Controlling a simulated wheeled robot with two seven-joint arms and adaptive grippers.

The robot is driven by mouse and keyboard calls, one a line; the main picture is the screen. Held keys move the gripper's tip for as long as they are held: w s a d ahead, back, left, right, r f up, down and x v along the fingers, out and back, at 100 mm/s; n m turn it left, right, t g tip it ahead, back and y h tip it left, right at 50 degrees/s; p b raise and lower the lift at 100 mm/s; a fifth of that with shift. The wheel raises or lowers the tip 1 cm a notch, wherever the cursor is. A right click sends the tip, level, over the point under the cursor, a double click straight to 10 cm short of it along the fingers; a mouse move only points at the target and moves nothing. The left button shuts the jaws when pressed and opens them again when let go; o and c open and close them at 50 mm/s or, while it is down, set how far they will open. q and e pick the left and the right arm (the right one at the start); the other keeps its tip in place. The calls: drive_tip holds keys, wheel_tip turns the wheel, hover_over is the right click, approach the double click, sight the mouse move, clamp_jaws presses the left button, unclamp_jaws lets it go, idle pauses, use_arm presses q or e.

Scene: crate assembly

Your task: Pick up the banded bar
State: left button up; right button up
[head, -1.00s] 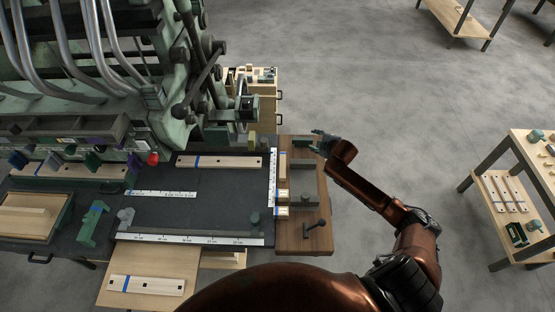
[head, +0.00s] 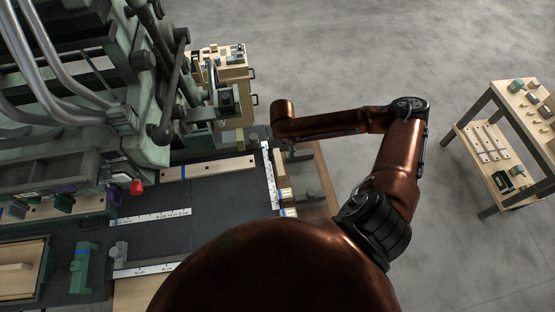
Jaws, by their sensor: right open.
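A pale wooden bar with a blue band (head: 220,167) lies on the dark work surface (head: 215,210), along its back edge. Another light bar with a blue band (head: 92,204) lies farther left, partly hidden by the machine's coloured parts. My right gripper (head: 297,156) shows only in small part, below the end of my copper arm. It is open, over the right side of the bench, to the right of the nearer bar and apart from it. Its fingertips are hard to make out. My left gripper is not in view.
A green machine (head: 100,130) with a red knob (head: 137,187) fills the upper left. White rulers (head: 269,175) edge the work surface. Small wooden blocks (head: 284,195) lie on the brown board at right. A shelf table (head: 484,100) stands far right; the floor between is clear.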

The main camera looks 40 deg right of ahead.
sight(279, 164)
drive_tip(key=shift+w+a+f, duration=0.1)
drive_tip(key=shift+w+f, duration=0.1)
drive_tip(key=shift+f, duration=0.25)
drive_tip(key=shift+w+a+f, duration=0.1)
drive_tip(key=shift+w+f, duration=0.1)
drive_tip(key=shift+f, duration=0.25)
wheel_tip(279, 164, down, 4)
drive_tip(key=shift+s+r, duration=0.1)
drive_tip(key=c, duration=1.1)
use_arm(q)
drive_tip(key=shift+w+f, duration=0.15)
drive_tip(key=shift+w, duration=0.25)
use_arm(e)
clamp_jaws()
